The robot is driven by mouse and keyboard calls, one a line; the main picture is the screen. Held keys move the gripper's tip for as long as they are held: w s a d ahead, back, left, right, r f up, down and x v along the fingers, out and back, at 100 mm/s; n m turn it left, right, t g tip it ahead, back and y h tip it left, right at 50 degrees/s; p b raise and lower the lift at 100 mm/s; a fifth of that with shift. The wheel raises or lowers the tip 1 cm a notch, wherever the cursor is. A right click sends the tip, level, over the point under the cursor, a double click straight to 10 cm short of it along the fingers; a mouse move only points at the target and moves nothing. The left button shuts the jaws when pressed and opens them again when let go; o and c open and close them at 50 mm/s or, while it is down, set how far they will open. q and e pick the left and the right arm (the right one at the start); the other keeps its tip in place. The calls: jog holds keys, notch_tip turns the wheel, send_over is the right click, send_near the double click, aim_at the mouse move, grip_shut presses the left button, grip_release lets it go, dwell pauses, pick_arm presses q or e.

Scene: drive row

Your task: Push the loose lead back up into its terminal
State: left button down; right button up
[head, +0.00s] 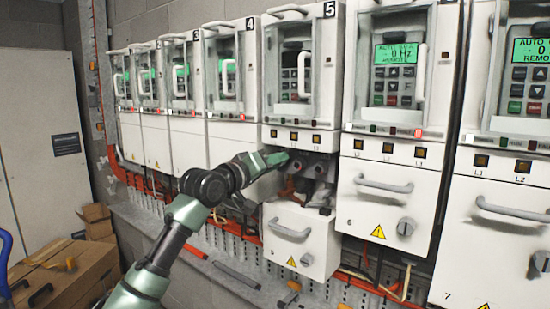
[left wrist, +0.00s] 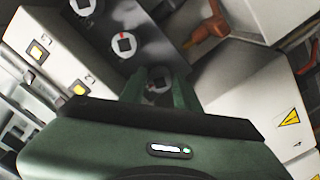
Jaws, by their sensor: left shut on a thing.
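Drive 5's lower front is open and shows a dark terminal block (head: 302,166), which fills the top of the left wrist view (left wrist: 105,62) with round, square-holed terminals. My left gripper (head: 280,157) reaches in from the left at the block's left side. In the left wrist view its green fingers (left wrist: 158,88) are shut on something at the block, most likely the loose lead. That thing is mostly hidden between the fingers, so I cannot tell how far it sits in its terminal. An orange-brown cable piece (left wrist: 207,40) shows apart from the fingers. My right gripper is not in view.
Drive 5's white cover (head: 300,238) sits lowered below the block. Closed drive 6 (head: 385,200) stands to the right and a row of drives to the left. Orange cables and slotted trunking (head: 225,240) run below. Cardboard boxes (head: 70,270) stand at lower left.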

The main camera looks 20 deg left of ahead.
pick_arm(q)
jog(key=shift+n+p, duration=0.9)
jog(key=shift+n, duration=0.7)
jog(key=shift+f, duration=0.1)
jog(key=c, duration=1.1)
grip_release()
